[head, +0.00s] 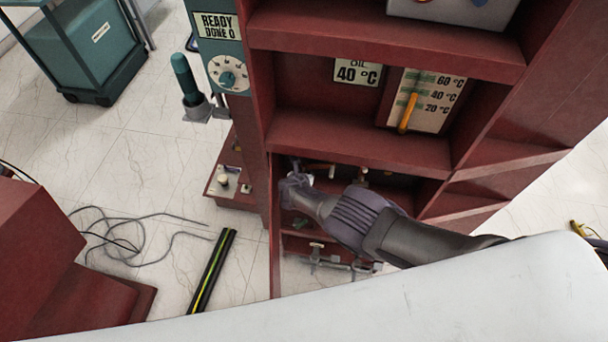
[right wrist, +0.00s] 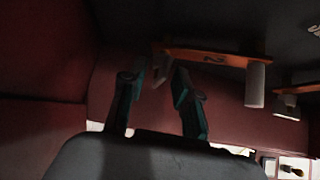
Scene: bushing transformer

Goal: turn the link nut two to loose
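In the right wrist view an orange link bar (right wrist: 215,58) carries a number 2 and runs across under a dark panel. A grey cylindrical piece (right wrist: 255,86) hangs at its right end. A small angular piece (right wrist: 160,68) is at its left end, near my fingertips; I cannot tell for sure which piece is the nut. My right gripper (right wrist: 156,84) is open, with its two fingers apart and nothing clearly held between them. In the head view the right gripper (head: 296,184) is inside the lowest cabinet bay, and its fingers are hard to make out. My left gripper is not in view.
The red cabinet (head: 350,137) has shelves and side walls close around my right arm. Another grey cylinder (right wrist: 287,106) hangs to the right in the wrist view. A green-handled lever (head: 186,80), a dial (head: 228,73) and floor cables (head: 130,235) are at the left.

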